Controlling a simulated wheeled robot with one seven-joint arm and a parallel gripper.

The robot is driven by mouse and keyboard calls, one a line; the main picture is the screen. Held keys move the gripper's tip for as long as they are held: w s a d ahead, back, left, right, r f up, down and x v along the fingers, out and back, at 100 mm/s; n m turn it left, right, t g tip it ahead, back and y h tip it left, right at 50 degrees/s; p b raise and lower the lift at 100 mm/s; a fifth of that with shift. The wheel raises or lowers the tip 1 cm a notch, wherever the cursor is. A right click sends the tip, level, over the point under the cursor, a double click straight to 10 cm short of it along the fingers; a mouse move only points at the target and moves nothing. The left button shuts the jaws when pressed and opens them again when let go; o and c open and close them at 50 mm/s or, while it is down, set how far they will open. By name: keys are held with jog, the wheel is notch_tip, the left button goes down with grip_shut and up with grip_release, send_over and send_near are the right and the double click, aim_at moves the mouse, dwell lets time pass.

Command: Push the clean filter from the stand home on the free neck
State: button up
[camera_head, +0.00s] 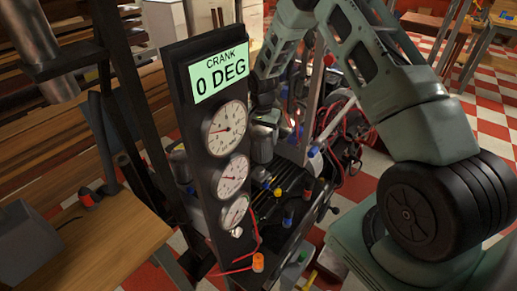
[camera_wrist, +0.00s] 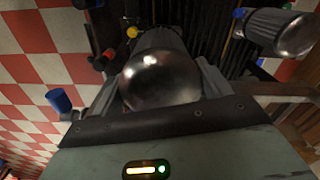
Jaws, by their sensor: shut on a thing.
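A filter with a shiny metal dome end (camera_wrist: 160,78) sits between the two fingers of my gripper (camera_wrist: 158,62) in the wrist view. The gripper is shut on it. The filter's far end and any neck beyond it are hidden by its own body. In the head view my gripper (camera_head: 264,108) is partly behind the gauge panel, with a grey metal cylinder (camera_head: 262,143), seemingly the held filter, below it. A second metal filter (camera_wrist: 280,32) shows at the upper right of the wrist view, apart from my gripper. I cannot make out the free neck or the stand.
The gauge panel (camera_head: 205,140), reading CRANK 0 DEG, stands close to my gripper. A black ribbed bench (camera_head: 275,215) carries coloured caps and red cables. A blue cap (camera_wrist: 60,100) is at the wrist view's left. A wooden table (camera_head: 90,240) stands at the lower left.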

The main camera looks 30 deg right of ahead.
jog(key=w+f+m+b, duration=0.1)
jog(key=w+d+f+m+b, duration=0.1)
jog(key=shift+w+f, duration=0.3)
jog(key=shift+f, duration=0.05)
jog(key=shift+w+d+f+m, duration=0.1)
jog(key=shift+w+d+m, duration=0.1)
jog(key=shift+w+m, duration=0.1)
jog(key=shift+w+d, duration=0.1)
jog(key=shift+w, duration=0.05)
jog(key=shift+a, duration=0.2)
jog(key=shift+f+b, duration=1.65)
jog(key=shift+f, duration=1.15)
jog(key=shift+f+b, duration=1.15)
jog(key=shift+f, duration=0.9)
jog(key=o, duration=1)
jog(key=shift+c, duration=0.2)
notch_tip(320, 180, up, 18)
jog(key=shift+f+p, duration=0.25)
jog(key=shift+p, duration=0.2)
